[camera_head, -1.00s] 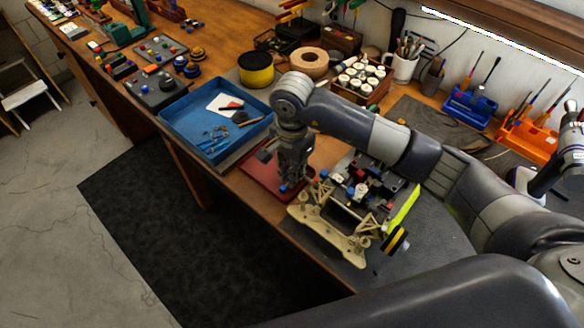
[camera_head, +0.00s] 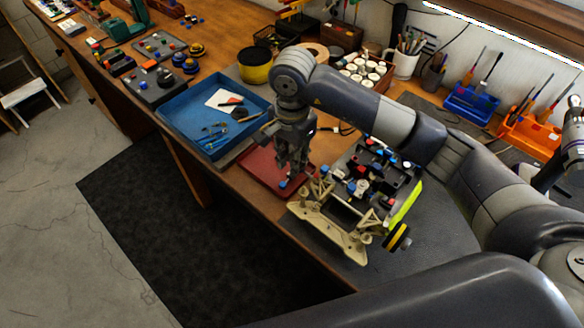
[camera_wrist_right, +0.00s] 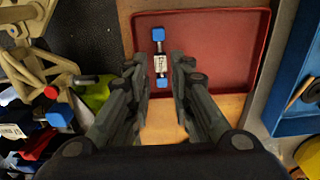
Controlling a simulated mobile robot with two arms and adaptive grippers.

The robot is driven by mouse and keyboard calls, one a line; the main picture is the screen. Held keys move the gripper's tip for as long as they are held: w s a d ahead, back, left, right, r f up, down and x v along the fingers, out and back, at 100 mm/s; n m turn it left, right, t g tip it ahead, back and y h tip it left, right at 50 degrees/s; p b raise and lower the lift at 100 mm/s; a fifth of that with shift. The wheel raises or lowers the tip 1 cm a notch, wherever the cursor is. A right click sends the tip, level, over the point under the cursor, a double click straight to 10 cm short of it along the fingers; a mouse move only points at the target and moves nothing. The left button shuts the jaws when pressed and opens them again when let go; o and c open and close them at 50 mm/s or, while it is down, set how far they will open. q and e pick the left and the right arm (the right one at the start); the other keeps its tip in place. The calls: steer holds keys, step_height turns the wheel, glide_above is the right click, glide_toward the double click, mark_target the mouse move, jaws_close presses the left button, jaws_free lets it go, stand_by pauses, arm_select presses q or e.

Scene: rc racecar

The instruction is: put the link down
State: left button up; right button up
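The link (camera_wrist_right: 160,60), a short dark piece with a pale middle and blue ends, lies in the red tray (camera_wrist_right: 225,50) in the right wrist view. In the head view only a blue end of the link (camera_head: 283,184) shows, at the near part of the red tray (camera_head: 262,172). My right gripper (camera_head: 292,172) points down over the tray. In the right wrist view the fingers of my right gripper (camera_wrist_right: 160,72) stand on either side of the link, with a gap to each side. My left gripper is not in view.
A tan car chassis (camera_head: 330,232) with dark and coloured parts stands right of the red tray on a grey mat. A blue tray (camera_head: 180,125) with small tools is to the left. Paint jars (camera_head: 362,72) and tool holders (camera_head: 470,102) stand behind.

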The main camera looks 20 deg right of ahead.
step_height(320, 180, up, 9)
steer(key=b, duration=0.1)
steer(key=shift+f+b, duration=0.2)
steer(key=shift+b, duration=0.2)
steer(key=shift+a, duration=0.1)
